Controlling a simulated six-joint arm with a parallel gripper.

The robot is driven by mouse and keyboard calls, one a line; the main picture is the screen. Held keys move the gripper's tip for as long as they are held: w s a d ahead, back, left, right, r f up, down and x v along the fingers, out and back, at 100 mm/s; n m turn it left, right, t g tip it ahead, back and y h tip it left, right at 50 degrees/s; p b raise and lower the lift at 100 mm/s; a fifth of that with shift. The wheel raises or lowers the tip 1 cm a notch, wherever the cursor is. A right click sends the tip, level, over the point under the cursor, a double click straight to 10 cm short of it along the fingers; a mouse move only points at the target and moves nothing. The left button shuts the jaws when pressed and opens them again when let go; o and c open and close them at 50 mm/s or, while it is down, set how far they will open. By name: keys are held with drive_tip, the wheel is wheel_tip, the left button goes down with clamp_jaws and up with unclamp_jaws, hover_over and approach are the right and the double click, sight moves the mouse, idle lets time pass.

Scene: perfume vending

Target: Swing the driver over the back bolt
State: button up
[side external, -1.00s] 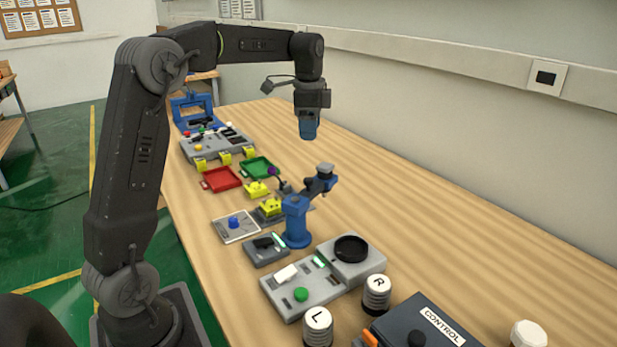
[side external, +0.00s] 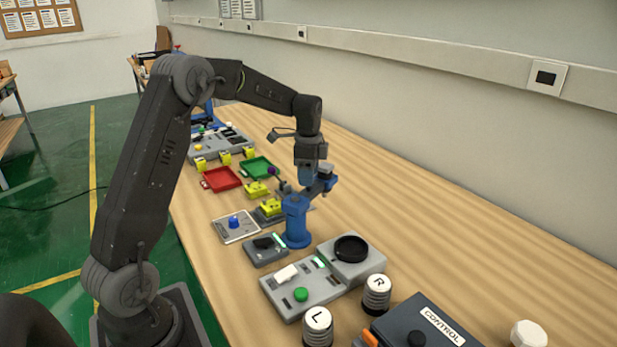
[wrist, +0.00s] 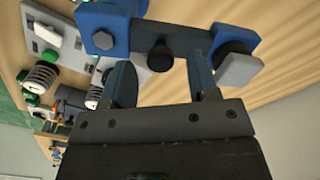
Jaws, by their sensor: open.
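The driver is a swing arm (side external: 318,190) on a blue post (side external: 297,222), reaching back and right from the post in the side view. In the wrist view its dark bar (wrist: 165,38) runs between two blue blocks, with a small dark knob (wrist: 160,56) on its near side. A grey block (wrist: 240,69) hangs at the bar's right end. My gripper (side external: 307,182) is down close to the driver arm. In the wrist view its open fingers (wrist: 160,72) stand on either side of the knob; I cannot tell whether they touch anything. I cannot make out the back bolt.
Near the post are a yellow-topped fixture (side external: 271,207), a blue-knob plate (side external: 235,227) and a grey console (side external: 310,289). Red (side external: 220,180) and green (side external: 258,167) trays lie farther back. The table right of the driver is clear.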

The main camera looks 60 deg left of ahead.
drive_tip(key=shift+f, duration=0.7)
drive_tip(key=shift+c, duration=0.4)
clamp_jaws()
